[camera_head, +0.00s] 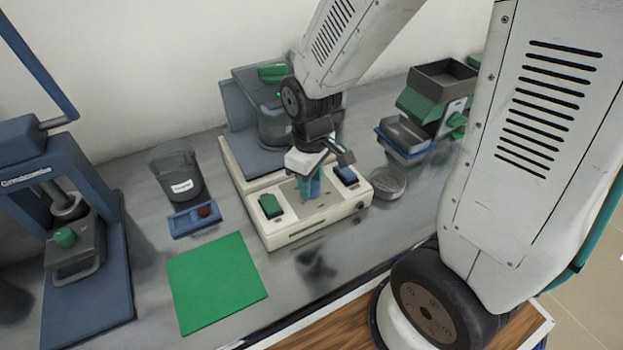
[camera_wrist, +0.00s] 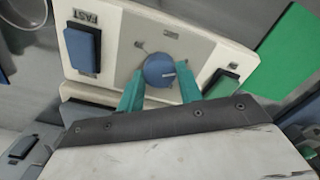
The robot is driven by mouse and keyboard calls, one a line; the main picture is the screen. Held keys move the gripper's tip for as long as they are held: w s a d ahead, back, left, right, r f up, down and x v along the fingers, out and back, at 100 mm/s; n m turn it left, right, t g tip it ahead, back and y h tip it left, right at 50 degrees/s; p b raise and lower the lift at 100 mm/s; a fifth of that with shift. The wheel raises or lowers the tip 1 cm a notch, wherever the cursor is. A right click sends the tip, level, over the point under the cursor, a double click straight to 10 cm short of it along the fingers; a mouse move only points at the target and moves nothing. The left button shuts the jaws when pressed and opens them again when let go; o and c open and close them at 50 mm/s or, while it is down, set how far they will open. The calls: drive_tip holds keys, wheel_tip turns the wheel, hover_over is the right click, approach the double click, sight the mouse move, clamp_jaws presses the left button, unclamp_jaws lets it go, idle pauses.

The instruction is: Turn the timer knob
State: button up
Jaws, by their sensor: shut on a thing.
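The timer knob (camera_wrist: 158,69) is round and blue with a small pale mark, on the grey middle strip of a cream control panel (camera_wrist: 206,30). My gripper (camera_wrist: 160,84) is shut on it, with one teal finger at each side of the knob. In the head view my gripper (camera_head: 309,188) points down at the middle of the panel (camera_head: 290,237), and the knob is mostly hidden by the fingers. A blue switch (camera_wrist: 83,49) marked FAST and a green switch (camera_wrist: 219,84) flank the knob in the wrist view.
A green mat (camera_head: 216,282) lies in front left, with a blue tray (camera_head: 194,220) and a dark labelled cup (camera_head: 175,172) behind it. A blue press (camera_head: 95,270) stands at far left. A glass dish (camera_head: 388,182) sits right of the panel, near stacked trays (camera_head: 405,135).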

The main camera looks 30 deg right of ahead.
drive_tip(key=m, duration=1.1)
drive_tip(key=shift+d+m, duration=0.1)
drive_tip(key=shift+m, duration=0.3)
drive_tip(key=m, duration=1.1)
drive_tip(key=shift+m, duration=0.4)
drive_tip(key=m, duration=0.4)
drive_tip(key=shift+m, duration=1.7)
